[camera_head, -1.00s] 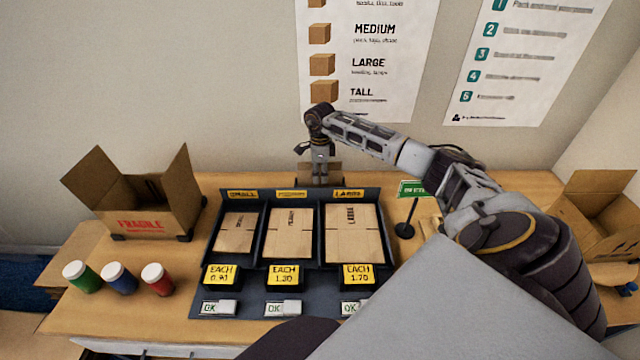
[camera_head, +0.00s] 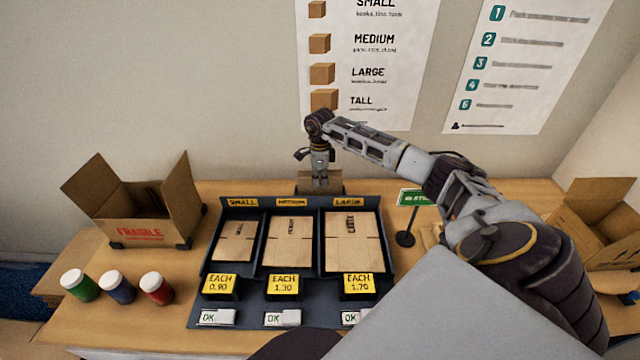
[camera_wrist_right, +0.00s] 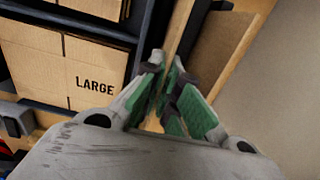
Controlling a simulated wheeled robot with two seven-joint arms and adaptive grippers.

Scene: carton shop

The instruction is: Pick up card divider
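A brown card divider (camera_head: 334,180) stands behind the dark rack in the head view, partly hidden by my right gripper (camera_head: 320,188). In the right wrist view, the card divider (camera_wrist_right: 180,30) shows as a thin upright board edge running down between the fingers. My right gripper (camera_wrist_right: 166,75) has its green-padded fingertips close together, one on each side of this edge, with little gap left. The lower part of the board is hidden between the fingers. My left gripper is not in view.
The dark rack (camera_head: 388,262) holds flat SMALL, MEDIUM and LARGE cartons just in front of the gripper. A green sign on a stand (camera_head: 405,238) is to its right. Open boxes stand left (camera_head: 150,215) and right (camera_head: 590,240). Three capped jars (camera_head: 118,287) stand front left.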

